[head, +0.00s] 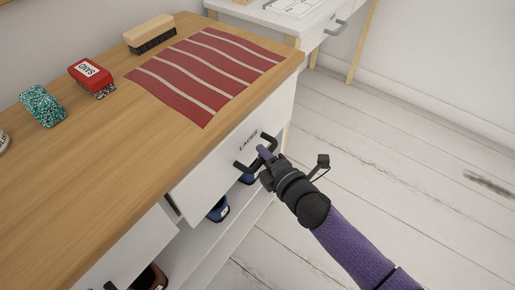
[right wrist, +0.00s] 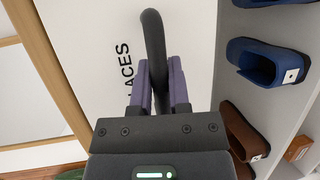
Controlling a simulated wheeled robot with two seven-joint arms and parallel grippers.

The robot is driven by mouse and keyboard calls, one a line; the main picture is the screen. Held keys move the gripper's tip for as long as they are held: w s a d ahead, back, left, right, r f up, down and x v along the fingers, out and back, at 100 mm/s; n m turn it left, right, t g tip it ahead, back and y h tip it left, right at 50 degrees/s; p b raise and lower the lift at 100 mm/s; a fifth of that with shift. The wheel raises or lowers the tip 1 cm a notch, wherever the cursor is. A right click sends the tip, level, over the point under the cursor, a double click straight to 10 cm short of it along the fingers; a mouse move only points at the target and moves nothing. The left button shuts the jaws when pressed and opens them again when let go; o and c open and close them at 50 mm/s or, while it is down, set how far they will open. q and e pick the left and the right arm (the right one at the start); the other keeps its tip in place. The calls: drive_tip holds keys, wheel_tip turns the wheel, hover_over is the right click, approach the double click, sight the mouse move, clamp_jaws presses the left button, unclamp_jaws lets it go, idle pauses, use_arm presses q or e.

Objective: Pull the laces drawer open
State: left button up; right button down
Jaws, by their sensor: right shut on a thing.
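The laces drawer (head: 225,160) is a white front labelled "LACES" under the wooden desk top, with a dark bar handle (head: 243,168). A dark gap shows at the drawer's left edge; I cannot tell how far out it stands. My right gripper (head: 264,154) reaches the handle from the front right. In the right wrist view its purple fingers (right wrist: 160,88) are shut on the dark handle (right wrist: 153,38), beside the lettering on the drawer front (right wrist: 105,50). My left gripper is not in view.
On the desk top (head: 95,165) are a striped red mat (head: 200,70), a brush (head: 150,34), a red box (head: 92,76) and a teal speckled block (head: 42,105). Blue shoes (right wrist: 268,62) and brown shoes (right wrist: 243,135) sit on the shelf below. The floor (head: 400,150) at right is clear.

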use_arm(q)
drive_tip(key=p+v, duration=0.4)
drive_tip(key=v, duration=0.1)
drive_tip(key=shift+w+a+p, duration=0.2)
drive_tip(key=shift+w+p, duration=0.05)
drive_tip(key=shift+p, duration=0.05)
use_arm(e)
drive_tip(key=s+d, duration=0.6)
drive_tip(key=d, duration=0.3)
drive_tip(key=s+d, duration=0.7)
drive_tip(key=d, duration=0.2)
drive_tip(key=shift+s+d, duration=0.3)
drive_tip(key=shift+d, duration=0.05)
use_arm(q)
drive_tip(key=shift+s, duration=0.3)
use_arm(e)
drive_tip(key=c, duration=0.6)
unclamp_jaws()
drive_tip(key=shift+c, duration=0.2)
drive_tip(key=shift+o, duration=0.3)
use_arm(q)
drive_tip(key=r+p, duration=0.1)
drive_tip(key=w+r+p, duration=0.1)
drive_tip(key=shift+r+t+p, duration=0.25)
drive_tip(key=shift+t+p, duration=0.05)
drive_tip(key=shift+p, duration=0.1)
use_arm(e)
drive_tip(key=v, duration=1)
